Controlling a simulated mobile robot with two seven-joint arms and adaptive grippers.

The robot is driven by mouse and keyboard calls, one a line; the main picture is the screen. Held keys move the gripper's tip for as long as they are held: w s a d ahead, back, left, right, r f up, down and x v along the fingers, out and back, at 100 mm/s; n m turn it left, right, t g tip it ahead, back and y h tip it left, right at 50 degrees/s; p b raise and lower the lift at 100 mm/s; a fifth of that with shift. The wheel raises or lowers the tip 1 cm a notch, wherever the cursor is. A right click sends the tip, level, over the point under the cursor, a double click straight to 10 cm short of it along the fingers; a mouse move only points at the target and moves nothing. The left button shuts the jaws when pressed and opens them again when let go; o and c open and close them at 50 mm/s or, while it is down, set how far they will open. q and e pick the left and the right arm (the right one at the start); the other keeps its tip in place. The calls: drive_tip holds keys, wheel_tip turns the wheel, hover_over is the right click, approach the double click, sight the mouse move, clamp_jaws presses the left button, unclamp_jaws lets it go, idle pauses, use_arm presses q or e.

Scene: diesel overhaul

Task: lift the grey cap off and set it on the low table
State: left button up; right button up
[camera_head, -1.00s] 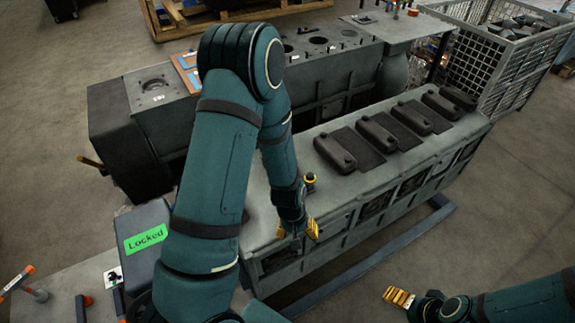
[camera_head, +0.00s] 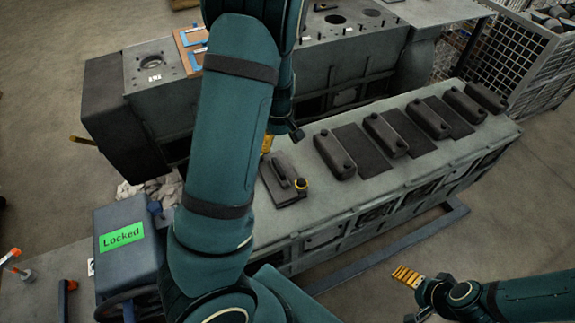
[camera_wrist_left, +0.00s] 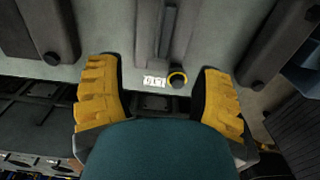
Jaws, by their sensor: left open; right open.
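A dark grey cap (camera_head: 282,178) with a raised ridge sits near the left end of the long grey engine block (camera_head: 405,170). A small knob with a yellow ring (camera_head: 301,185) stands at its near right corner. In the left wrist view the ridge (camera_wrist_left: 165,28), a white label and the yellow-ringed knob (camera_wrist_left: 177,79) show between and beyond my fingers. My left gripper (camera_wrist_left: 160,100) is open and empty, with a yellow finger on each side. In the head view my arm hides most of it. My right gripper (camera_head: 408,277) is open and empty, apart at lower right.
Several dark elongated covers (camera_head: 385,135) lie along the block to the right. A second grey block (camera_head: 340,70) stands behind. A blue-grey box labelled Locked (camera_head: 122,236) is at left. A wire crate (camera_head: 510,60) stands at back right. Floor at right is clear.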

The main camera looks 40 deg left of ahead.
sight(278, 167)
use_arm(q)
drive_tip(key=f, duration=0.2)
drive_tip(key=f+b, duration=0.1)
drive_tip(key=f, duration=0.5)
drive_tip(key=shift+s, duration=0.25)
drive_tip(key=shift+s+f+b, duration=0.1)
drive_tip(key=shift+f+b, duration=0.2)
drive_tip(key=shift+f, duration=0.05)
wheel_tip(278, 167, down, 5)
drive_tip(key=shift+s+r, duration=0.1)
drive_tip(key=shift+s, duration=0.05)
drive_tip(key=shift+r, duration=0.1)
clamp_jaws()
